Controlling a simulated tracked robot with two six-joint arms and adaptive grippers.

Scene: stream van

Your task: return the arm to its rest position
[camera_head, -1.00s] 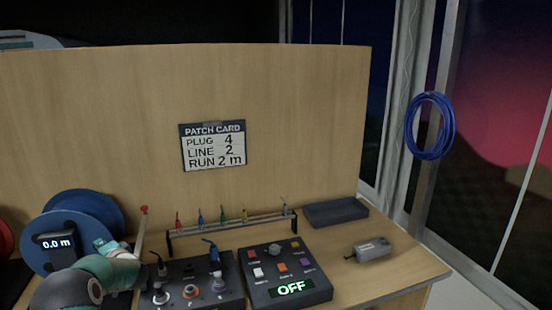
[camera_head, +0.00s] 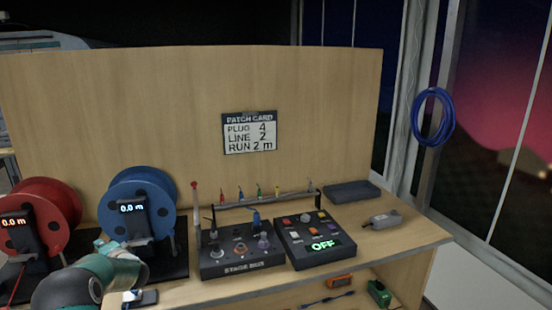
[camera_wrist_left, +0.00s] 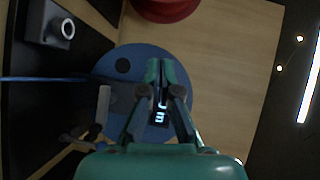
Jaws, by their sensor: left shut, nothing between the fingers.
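My left arm comes in at the lower left of the head view, and its teal gripper (camera_head: 104,246) is in front of the blue reel (camera_head: 112,190). In the left wrist view the gripper (camera_wrist_left: 167,68) has its two teal fingers together, with nothing visible held between them. The blue reel (camera_wrist_left: 125,60) fills the middle behind the fingers, and its lit readout shows partly between and beside them. I cannot tell the exact gap between fingers and reel. My right gripper is in neither view.
A red reel (camera_head: 56,197) stands left of the blue one. The stage box (camera_head: 240,258), a control box reading OFF (camera_head: 305,258), a rack of coloured plugs (camera_head: 265,200) and a grey adapter (camera_head: 383,220) occupy the desk (camera_head: 420,235). A patch card (camera_head: 249,132) hangs on the panel.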

